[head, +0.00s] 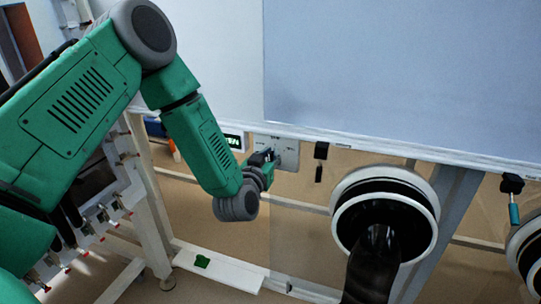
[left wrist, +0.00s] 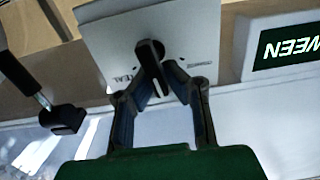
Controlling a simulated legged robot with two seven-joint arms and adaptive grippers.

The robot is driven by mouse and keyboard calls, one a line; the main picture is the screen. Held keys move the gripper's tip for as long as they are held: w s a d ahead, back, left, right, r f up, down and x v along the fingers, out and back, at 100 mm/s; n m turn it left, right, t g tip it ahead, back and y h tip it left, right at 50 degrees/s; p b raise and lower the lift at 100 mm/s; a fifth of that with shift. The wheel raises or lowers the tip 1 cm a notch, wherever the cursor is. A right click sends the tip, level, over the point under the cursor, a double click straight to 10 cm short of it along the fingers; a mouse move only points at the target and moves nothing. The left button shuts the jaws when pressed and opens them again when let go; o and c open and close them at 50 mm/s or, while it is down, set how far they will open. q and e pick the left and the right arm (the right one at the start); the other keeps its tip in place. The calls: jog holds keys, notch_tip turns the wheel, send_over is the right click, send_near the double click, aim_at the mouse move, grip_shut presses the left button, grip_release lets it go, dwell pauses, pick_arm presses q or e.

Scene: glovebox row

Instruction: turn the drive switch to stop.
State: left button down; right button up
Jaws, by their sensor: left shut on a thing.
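The drive switch is a dark knob (left wrist: 152,56) on a pale square plate (left wrist: 110,45), which also shows in the head view (head: 289,152) under the glovebox window. Small lettering is on the plate, too blurred to read fully. My left gripper (left wrist: 157,76) has its two dark fingers closed in on the knob, one on each side, and is shut on it. In the head view my left gripper (head: 268,157) reaches the plate from the left and hides part of it. The knob's exact angle is hard to tell. My right gripper is not in view.
A round glove port (head: 427,185) with a dark glove (head: 372,270) stands further right. A green item (head: 202,261) lies on a low white ledge (head: 235,272).

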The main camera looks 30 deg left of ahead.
pick_arm(q)
jog(key=shift+d, duration=0.35)
jog(key=shift+s+a+f+n, duration=0.2)
jog(key=shift+a+n, duration=0.2)
jog(key=shift+a, duration=0.05)
jog(key=shift+n, duration=0.9)
jog(key=shift+s+a+f+n, duration=0.1)
jog(key=shift+a+f+n, duration=0.05)
jog(key=shift+n, duration=0.6)
jog(key=shift+a+f+n, duration=0.1)
jog(key=shift+n, duration=0.65)
jog(key=c, duration=1.6)
grip_release()
jog(key=shift+s+a+r, duration=0.1)
jog(key=shift+s, duration=0.1)
jog(key=shift+w+r, duration=0.1)
